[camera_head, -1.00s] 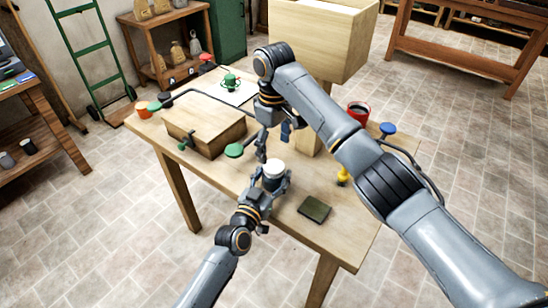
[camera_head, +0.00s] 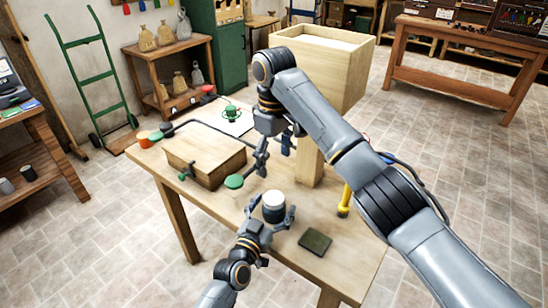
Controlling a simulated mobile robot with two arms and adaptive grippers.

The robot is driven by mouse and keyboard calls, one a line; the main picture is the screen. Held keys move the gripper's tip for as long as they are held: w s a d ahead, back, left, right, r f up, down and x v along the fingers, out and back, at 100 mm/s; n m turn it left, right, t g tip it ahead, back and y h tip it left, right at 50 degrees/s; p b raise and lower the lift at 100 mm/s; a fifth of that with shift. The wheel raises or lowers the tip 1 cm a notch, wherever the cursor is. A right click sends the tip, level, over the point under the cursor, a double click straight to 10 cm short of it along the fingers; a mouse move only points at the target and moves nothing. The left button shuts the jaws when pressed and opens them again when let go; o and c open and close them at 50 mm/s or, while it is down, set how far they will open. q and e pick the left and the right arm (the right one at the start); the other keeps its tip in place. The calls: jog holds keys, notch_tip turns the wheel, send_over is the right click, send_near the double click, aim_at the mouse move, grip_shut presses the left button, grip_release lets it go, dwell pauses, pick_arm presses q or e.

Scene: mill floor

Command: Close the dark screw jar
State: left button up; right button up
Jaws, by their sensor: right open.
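The dark screw jar (camera_head: 273,214) stands upright on the wooden table (camera_head: 215,205), with a white top (camera_head: 274,198) that looks like its lid. I cannot tell whether the lid is fully screwed down. My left gripper (camera_head: 273,213) is at the jar from the front, its fingers spread on either side with small gaps showing. My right gripper (camera_head: 260,172) is open and empty, pointing down above and behind the jar, to its left and clear of it.
A wooden box (camera_head: 205,158) lies left, with a green disc (camera_head: 234,181) at its corner. A tall wooden bin (camera_head: 325,60) stands behind. A green cup (camera_head: 231,113) is at the back.

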pick_arm(q)
jog(key=v, duration=1.2)
dwell(0.4)
